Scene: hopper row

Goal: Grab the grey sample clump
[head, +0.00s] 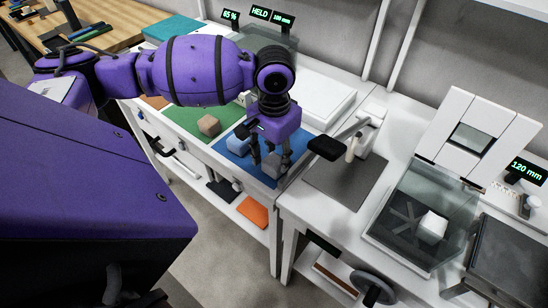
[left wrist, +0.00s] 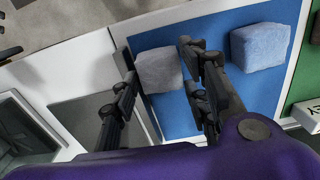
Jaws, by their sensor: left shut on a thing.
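The grey sample clump (head: 273,164) is a small rough block at the blue mat (head: 263,177) near its right side. In the left wrist view the clump (left wrist: 160,69) shows between my finger pads, over the blue mat. My left gripper (head: 271,158) reaches down from above and is shut on the grey clump. The fingers hide part of the clump in the head view. I cannot tell whether it touches the mat or is slightly raised. My right gripper is not in view.
A light blue clump (head: 235,142) lies beside my fingers on the same mat. A brown clump (head: 209,126) sits on the green mat (head: 187,121). To the right stand a black-handled press (head: 327,148) and a clear-walled box with a white clump (head: 433,225).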

